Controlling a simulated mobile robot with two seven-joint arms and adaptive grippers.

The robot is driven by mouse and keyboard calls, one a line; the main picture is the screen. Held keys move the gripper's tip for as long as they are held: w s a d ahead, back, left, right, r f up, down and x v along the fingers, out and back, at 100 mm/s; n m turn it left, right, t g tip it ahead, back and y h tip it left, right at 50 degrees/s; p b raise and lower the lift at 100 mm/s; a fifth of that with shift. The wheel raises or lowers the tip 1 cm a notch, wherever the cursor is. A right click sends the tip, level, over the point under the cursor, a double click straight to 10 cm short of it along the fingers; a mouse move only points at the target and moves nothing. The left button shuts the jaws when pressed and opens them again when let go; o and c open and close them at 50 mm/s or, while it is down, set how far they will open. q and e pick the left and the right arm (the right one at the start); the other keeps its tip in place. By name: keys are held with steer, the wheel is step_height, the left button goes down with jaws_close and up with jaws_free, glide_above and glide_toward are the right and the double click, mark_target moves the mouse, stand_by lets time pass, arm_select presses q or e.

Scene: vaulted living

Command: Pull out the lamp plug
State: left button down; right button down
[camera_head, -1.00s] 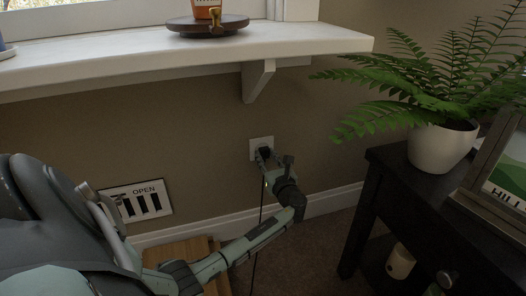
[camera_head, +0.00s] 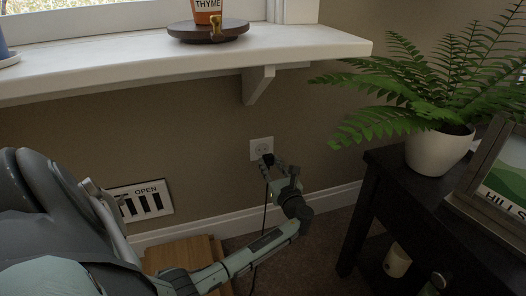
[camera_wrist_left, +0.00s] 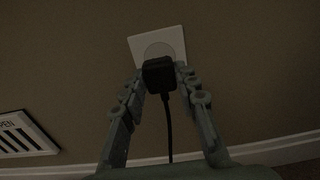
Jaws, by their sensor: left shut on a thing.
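The black lamp plug (camera_head: 268,159) is in my left gripper (camera_head: 270,162), just below and in front of the white wall outlet (camera_head: 261,147). The outlet's round socket face shows uncovered in the head view. In the left wrist view the plug (camera_wrist_left: 159,74) sits between the two fingertips of my left gripper (camera_wrist_left: 160,80), with the outlet (camera_wrist_left: 157,44) behind it. The plug's cord (camera_wrist_left: 168,125) hangs down from it. My left gripper is shut on the plug. My right gripper is not in view.
A white window shelf (camera_head: 180,55) with a bracket (camera_head: 258,84) juts out above the outlet. A dark table (camera_head: 405,195) with a potted fern (camera_head: 438,150) stands at the right. A wall vent (camera_head: 141,200) and a wooden piece (camera_head: 185,255) are at lower left.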

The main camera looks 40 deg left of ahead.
arm_select(q)
steer(key=shift+s+d, duration=0.25)
steer(key=shift+d, duration=0.15)
steer(key=c, duration=1.1)
jaws_free()
steer(key=shift+o, duration=0.2)
steer(key=v, duration=1.2)
